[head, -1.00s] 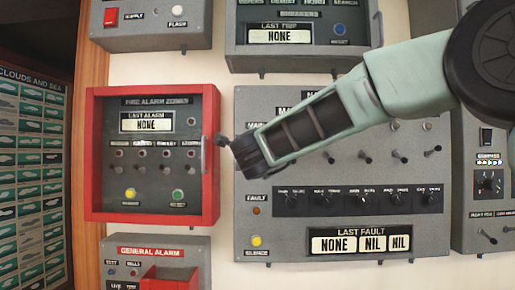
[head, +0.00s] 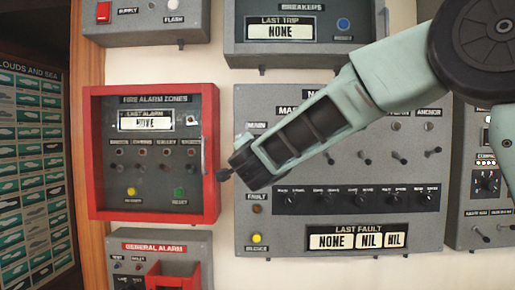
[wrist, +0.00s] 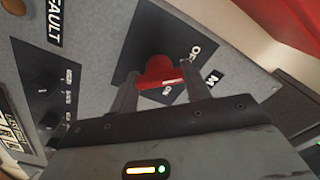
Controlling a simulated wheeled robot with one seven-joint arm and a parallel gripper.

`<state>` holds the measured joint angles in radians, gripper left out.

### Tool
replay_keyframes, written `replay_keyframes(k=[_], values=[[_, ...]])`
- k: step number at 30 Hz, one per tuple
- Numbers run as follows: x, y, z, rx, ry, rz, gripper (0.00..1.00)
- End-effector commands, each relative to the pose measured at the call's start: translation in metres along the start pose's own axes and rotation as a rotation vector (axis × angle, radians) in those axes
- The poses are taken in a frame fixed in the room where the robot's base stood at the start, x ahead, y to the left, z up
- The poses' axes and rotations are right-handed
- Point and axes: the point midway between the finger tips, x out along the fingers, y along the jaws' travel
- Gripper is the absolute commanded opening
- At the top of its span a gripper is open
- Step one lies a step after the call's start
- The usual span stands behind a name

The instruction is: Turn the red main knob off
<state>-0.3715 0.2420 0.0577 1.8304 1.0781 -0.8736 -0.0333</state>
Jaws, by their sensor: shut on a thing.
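The red main knob (wrist: 158,68) shows in the wrist view, on a dark plate of the grey panel. My gripper (wrist: 160,78) is shut on it, one finger on each side. An "ON" label sits just below the knob in that view, and a partly hidden label starting "O" is to its upper right. I cannot tell which label the knob points to. In the head view my gripper's dark housing (head: 245,165) is at the grey panel's left edge.
The red-framed fire alarm box (head: 210,120) with its side handle is close left of my gripper. The grey panel (head: 290,235) has several toggles and a row of small dials below my arm. Another grey panel (head: 240,50) is above.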

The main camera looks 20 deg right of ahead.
Motion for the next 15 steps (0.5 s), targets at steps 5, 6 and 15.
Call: replay_keyframes(k=[5,6,15], values=[[-0.0002,-0.0002,0.0007,-0.062,-0.002,0.001,0.24],[-0.0002,0.0000,0.0008,-0.070,-0.002,0.001,0.24],[-0.0002,0.0008,0.0015,-0.094,-0.002,0.001,0.24]])
